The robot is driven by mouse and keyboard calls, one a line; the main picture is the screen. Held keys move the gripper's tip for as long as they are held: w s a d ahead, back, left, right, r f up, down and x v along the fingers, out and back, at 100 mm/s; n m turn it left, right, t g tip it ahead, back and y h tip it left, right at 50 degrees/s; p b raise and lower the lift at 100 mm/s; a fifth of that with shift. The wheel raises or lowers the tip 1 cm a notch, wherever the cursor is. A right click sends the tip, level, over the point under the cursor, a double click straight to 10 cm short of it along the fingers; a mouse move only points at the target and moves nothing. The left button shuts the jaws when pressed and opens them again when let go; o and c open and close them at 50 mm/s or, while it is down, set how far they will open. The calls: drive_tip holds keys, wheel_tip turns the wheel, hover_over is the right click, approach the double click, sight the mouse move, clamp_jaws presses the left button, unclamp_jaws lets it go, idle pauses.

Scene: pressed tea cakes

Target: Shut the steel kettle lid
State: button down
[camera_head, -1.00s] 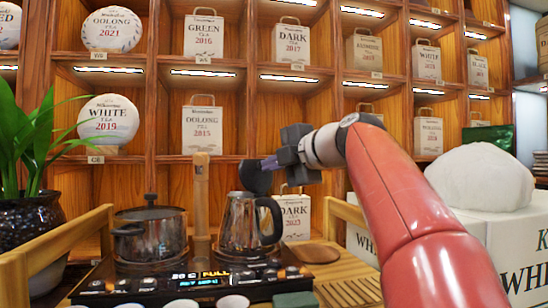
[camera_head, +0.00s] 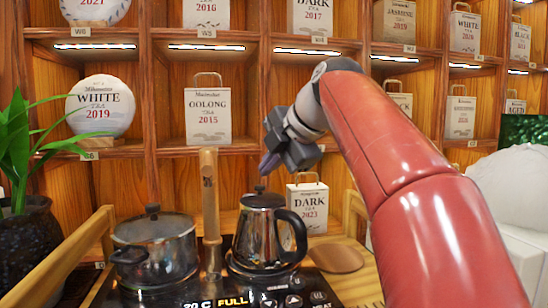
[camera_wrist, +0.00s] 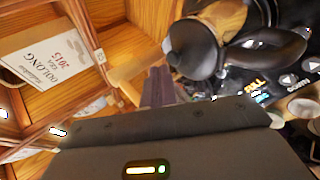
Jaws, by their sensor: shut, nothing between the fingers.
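The steel kettle (camera_head: 258,232) stands on the dark hob panel, with a black handle on its right. Its lid (camera_head: 262,199) lies down flat on the kettle's mouth, black knob upward. In the wrist view the lid (camera_wrist: 193,48) shows as a dark round cap on the kettle body (camera_wrist: 225,18). My gripper (camera_head: 267,166) is shut and empty, just above the lid knob, with a small gap seeming to lie between them. In the wrist view its closed fingers (camera_wrist: 158,88) point beside the lid.
A lidded pot (camera_head: 155,252) stands left of the kettle, with a wooden post (camera_head: 209,205) between them. A white DARK tea bag (camera_head: 308,207) stands behind right. A round wooden disc (camera_head: 336,258) lies to the right. Shelves with tea packages close off the back.

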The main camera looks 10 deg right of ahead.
sight(261, 186)
drive_tip(key=shift+x, duration=1.6)
drive_tip(key=shift+w+a+r, duration=0.1)
drive_tip(key=shift+w+a, duration=0.05)
drive_tip(key=shift+w, duration=0.05)
